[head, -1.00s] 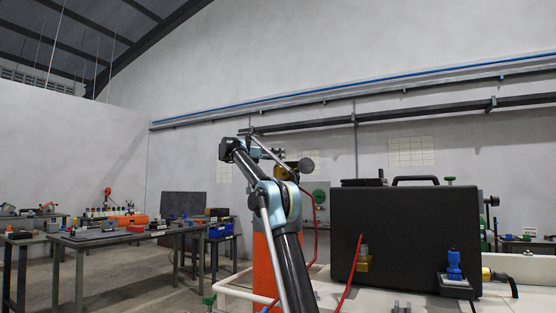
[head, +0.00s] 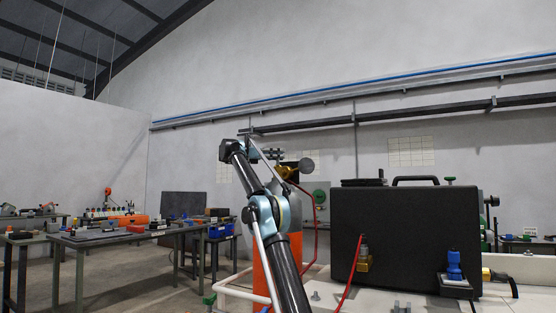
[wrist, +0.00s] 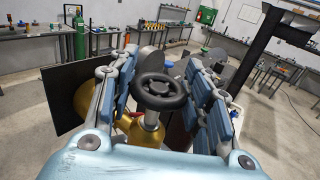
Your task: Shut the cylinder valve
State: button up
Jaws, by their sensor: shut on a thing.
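The orange cylinder (head: 293,245) stands behind my arm in the head view, partly hidden by it. Its brass valve (head: 289,171) shows at the top, with a red hose running down from that area. In the wrist view the valve's round black handwheel (wrist: 161,91) sits on a pale stem above the brass body (wrist: 140,132). My gripper (wrist: 160,88) has one blue-padded finger on each side of the handwheel and is shut on it. In the head view my gripper (head: 277,154) is small, beside the valve; finger contact is not clear there.
A black case (head: 405,235) stands on the white bench (head: 390,299) to the right, with a blue-knobbed fitting (head: 454,265) in front. Work tables (head: 110,237) with tools stand at the left. A green cylinder (wrist: 80,38) shows at the back in the wrist view.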

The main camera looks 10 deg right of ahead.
jog(key=o, duration=1.1)
jog(key=shift+n+t+y, duration=0.3)
jog(key=shift+n+t, duration=1.3)
jog(key=shift+t, duration=0.9)
